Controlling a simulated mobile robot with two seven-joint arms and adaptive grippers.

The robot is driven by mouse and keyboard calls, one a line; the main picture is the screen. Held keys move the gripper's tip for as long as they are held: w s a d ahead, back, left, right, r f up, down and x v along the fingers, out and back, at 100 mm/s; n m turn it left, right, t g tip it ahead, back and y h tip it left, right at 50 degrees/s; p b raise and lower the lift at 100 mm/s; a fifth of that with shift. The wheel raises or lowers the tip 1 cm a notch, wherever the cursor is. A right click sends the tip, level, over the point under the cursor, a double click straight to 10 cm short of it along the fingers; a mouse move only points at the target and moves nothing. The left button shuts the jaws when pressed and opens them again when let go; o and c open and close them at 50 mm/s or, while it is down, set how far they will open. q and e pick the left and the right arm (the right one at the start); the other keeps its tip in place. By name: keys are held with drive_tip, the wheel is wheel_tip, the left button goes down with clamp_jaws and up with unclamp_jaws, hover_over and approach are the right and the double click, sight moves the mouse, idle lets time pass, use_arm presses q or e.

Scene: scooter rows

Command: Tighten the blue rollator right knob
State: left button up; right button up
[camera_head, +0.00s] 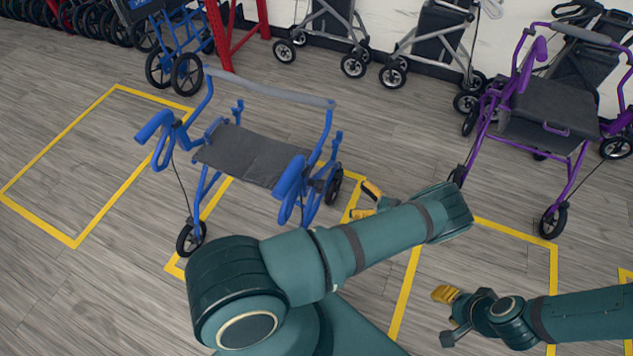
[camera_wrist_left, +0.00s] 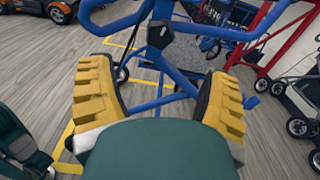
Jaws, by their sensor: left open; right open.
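The blue rollator (camera_head: 255,153) stands upright on the floor, left of centre in the head view, with a grey seat and blue handles. In the left wrist view, a dark round knob (camera_wrist_left: 160,34) sits on its blue frame (camera_wrist_left: 175,75), beyond the fingertips and roughly midway between them. My left gripper (camera_head: 365,200) is just right of the rollator in the head view, partly hidden by my arm. Its yellow fingers are spread with nothing between them in the left wrist view (camera_wrist_left: 155,85). My right gripper (camera_head: 444,316) is open and empty, low on the right, away from the rollator.
A purple rollator (camera_head: 545,110) stands at the right. Grey rollators (camera_head: 325,28) line the back wall. Another blue rollator (camera_head: 180,45) and a red frame (camera_head: 218,35) are at the back left. Yellow floor lines (camera_head: 75,244) mark bays; the left bay is empty.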

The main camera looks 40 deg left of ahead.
sight(324, 187)
use_arm(q)
drive_tip(key=p+x, duration=0.1)
drive_tip(key=x, duration=1.2)
drive_tip(key=shift+s+a, duration=0.1)
drive_tip(key=shift+a, duration=0.25)
drive_tip(key=c, duration=1.2)
